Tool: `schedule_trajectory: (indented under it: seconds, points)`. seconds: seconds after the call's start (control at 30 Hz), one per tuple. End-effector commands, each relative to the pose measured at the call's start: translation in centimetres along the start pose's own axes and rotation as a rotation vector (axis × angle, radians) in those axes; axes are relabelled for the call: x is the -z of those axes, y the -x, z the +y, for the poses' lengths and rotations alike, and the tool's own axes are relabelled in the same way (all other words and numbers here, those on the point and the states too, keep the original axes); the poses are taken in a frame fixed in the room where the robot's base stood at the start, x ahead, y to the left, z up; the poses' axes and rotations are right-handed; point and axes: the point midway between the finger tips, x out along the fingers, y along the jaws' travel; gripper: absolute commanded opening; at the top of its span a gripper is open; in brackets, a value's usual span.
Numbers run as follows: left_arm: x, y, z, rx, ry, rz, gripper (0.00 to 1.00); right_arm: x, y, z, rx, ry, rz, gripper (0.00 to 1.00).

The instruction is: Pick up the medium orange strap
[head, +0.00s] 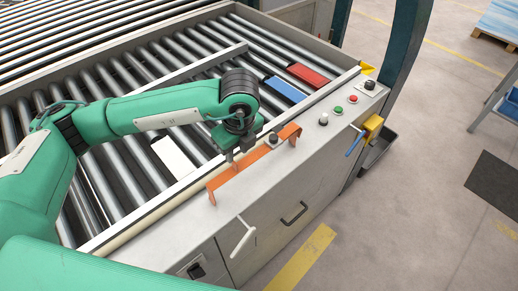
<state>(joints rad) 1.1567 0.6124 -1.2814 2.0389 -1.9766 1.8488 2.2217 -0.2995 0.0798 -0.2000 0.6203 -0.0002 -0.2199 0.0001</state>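The orange strap (252,160) is a long thin strip with bent ends. It lies along the top of the grey machine edge in the middle of the head view. My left gripper (234,164) points down at the strap, left of its middle. Its dark fingertips overlap the strip's edge in the picture. I cannot tell whether the fingers are closed on it or stand around it. The strap seems to rest on or just above the ledge. My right gripper is out of view.
A roller bed fills the left, with a white block (174,156), a blue block (285,89) and a red block (308,75) on it. Knobs and buttons (338,110) sit on the ledge right of the strap. A white lever (243,238) sticks out in front.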

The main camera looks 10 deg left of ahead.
Motion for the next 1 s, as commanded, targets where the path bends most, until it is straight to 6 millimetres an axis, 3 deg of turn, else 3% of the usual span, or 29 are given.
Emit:
schedule_trajectory:
  seconds: [0.23,0.5,0.83,1.0]
  points:
    - [-0.2,-1.3,0.2,-0.003,0.002,0.000,0.31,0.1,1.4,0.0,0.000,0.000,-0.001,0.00]
    - [-0.3,-4.7,0.3,-0.003,0.001,0.001,0.31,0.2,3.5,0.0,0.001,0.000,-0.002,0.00]
    - [-0.2,-5.7,0.3,0.000,0.000,0.001,0.31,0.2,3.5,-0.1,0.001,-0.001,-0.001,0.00]
    - [-0.2,-5.7,0.2,0.000,0.000,0.001,0.00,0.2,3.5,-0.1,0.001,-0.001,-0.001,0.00]
